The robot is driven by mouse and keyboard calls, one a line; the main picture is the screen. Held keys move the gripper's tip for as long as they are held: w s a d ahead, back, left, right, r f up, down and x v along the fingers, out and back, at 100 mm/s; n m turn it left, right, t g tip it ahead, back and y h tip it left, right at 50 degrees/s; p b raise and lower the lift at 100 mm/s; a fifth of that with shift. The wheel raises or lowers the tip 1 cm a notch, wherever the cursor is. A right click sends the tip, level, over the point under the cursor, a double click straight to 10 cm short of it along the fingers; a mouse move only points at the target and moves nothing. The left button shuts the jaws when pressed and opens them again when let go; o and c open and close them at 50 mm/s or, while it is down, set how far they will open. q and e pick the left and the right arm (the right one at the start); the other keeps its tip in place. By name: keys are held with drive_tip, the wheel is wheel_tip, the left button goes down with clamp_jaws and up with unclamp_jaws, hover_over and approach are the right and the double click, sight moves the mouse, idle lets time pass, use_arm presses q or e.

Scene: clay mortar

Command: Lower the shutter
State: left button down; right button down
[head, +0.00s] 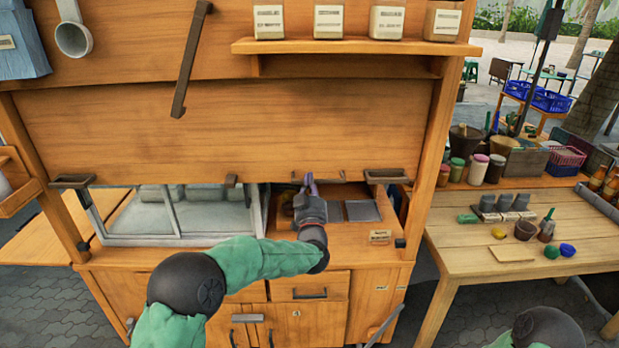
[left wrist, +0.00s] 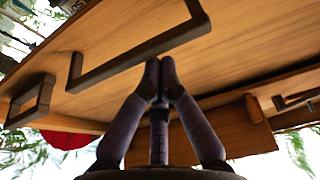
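The shutter (head: 220,130) is a wide wooden panel across the front of the stall, its lower edge above the counter opening. A dark handle (head: 342,176) sits on its lower edge; the handle bar (left wrist: 110,72) crosses the left wrist view. My left gripper (head: 309,183) is raised at this handle. In the left wrist view my left gripper (left wrist: 160,76) has its fingers together, with nothing visible between them. The tips are right at the bar; I cannot tell whether they touch it. My right gripper is out of view.
Below the shutter are a glass case (head: 180,215) and the stall counter (head: 350,226). A shelf (head: 350,46) with several labelled containers is above. A work table (head: 480,262) with jars, bowls and tools stands at the right.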

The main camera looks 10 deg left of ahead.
use_arm(q)
wheel_tip(320, 180, down, 33)
drive_tip(key=b, duration=1.3)
